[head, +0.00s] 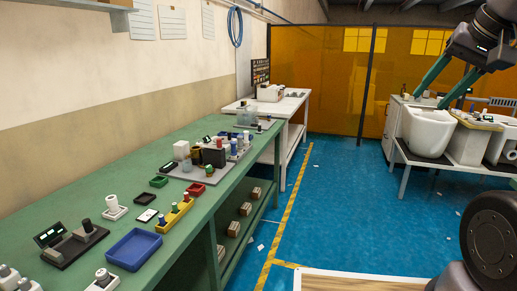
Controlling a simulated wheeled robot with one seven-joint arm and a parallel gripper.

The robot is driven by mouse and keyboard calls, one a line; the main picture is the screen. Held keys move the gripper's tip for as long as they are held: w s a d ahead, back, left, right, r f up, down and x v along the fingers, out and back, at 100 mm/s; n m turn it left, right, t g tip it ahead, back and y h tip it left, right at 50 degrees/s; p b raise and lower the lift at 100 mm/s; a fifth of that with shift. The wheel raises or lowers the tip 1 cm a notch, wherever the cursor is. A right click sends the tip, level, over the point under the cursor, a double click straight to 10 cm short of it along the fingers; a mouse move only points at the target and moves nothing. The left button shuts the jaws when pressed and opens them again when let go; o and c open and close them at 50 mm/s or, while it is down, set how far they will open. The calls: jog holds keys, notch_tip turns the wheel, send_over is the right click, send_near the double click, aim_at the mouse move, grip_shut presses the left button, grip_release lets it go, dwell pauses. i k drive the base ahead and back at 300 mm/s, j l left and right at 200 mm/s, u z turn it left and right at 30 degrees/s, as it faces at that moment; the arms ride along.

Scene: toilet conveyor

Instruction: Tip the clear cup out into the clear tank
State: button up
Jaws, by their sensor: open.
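My gripper (430,101) is at the upper right, with its two teal fingers spread apart and pointing down. Its fingertips appear just above or in front of the rim of a white basin-like fixture (428,132), and nothing shows between them. My gripper is far to the right of both.
The green bench (120,190) on the left holds a blue tray (134,249), a yellow rack (175,216) and several small parts. A white table (295,104) stands behind it. Orange panels (330,75) close the back.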

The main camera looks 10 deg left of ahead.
aim_at(187, 166)
jog(key=i+l+z, duration=0.15)
jog(key=i, duration=0.6)
jog(key=i+l+z, duration=0.15)
jog(key=i, duration=0.65)
jog(key=i+u, duration=0.6)
jog(key=u, duration=0.15)
jog(key=i+l+u, duration=0.1)
jog(key=i+u, duration=0.3)
jog(key=i+j+u, duration=0.1)
jog(key=u, duration=0.35)
jog(key=i+u, duration=0.3)
jog(key=u, duration=0.15)
jog(key=i+u, duration=0.2)
jog(key=u, duration=0.25)
